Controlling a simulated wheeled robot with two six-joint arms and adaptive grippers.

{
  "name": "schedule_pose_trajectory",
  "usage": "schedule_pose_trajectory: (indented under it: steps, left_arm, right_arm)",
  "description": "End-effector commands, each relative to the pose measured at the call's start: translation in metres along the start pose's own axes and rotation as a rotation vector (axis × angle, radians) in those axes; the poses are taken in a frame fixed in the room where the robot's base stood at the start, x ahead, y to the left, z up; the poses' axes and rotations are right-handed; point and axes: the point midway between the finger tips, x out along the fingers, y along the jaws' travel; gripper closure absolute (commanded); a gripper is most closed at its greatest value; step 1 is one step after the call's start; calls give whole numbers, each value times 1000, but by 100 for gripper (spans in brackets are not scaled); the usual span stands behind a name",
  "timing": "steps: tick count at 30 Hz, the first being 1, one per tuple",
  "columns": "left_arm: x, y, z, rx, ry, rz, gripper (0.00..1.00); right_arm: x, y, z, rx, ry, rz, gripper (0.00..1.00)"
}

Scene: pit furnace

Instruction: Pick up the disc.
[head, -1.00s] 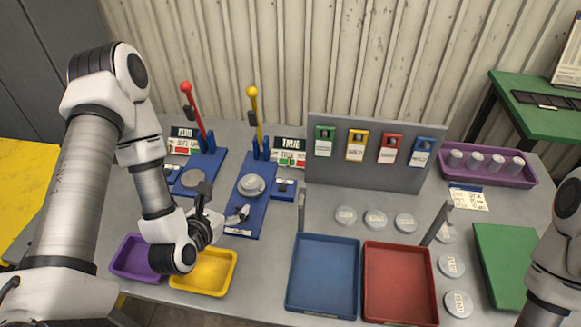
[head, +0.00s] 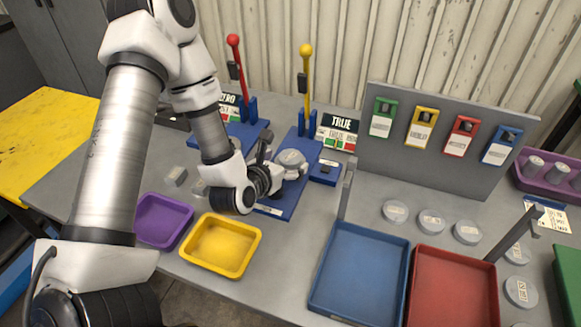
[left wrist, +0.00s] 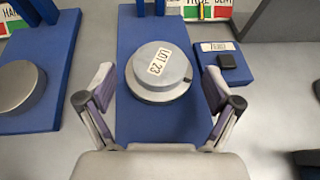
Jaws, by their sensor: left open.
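A grey disc with a "LOT 23" label (left wrist: 160,66) rests on a round seat on a blue stand (left wrist: 160,122) in the left wrist view. In the head view the disc (head: 291,157) shows on the stand with the yellow-knobbed lever. My left gripper (head: 284,172) is at the near side of the disc. In the left wrist view its open fingers (left wrist: 159,92) stand to the left and right of the disc, apart from it. My right gripper is out of view.
A red-knobbed lever stand (head: 242,132) is to the left, a yellow-knobbed lever (head: 306,80) behind the disc. Purple (head: 163,220), yellow (head: 222,244), blue (head: 358,270) and red (head: 452,285) trays line the front. Several labelled discs (head: 431,222) lie right.

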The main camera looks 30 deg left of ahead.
Motion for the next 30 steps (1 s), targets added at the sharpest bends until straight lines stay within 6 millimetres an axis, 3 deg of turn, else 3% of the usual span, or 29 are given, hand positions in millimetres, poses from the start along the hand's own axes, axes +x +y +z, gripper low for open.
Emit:
schedule_pose_trajectory:
  steps: [7,8,14,15,16,17,25,30]
  left_arm:
    - [5,0,2,-1,1,0,9]
    - [5,0,2,-1,1,0,13]
    - [5,0,2,-1,1,0,84]
    - [5,0,2,-1,1,0,92]
    - [5,0,2,-1,1,0,92]
    - [5,0,3,-1,0,0,100]
    - [4,0,4,-1,1,0,100]
    - [2,4,18,-2,-2,1,100]
  right_arm:
    - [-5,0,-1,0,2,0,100]
    - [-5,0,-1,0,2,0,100]
    - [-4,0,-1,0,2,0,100]
    - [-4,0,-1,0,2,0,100]
    - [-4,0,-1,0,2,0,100]
    - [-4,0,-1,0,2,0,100]
    - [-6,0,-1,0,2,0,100]
    - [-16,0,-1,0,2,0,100]
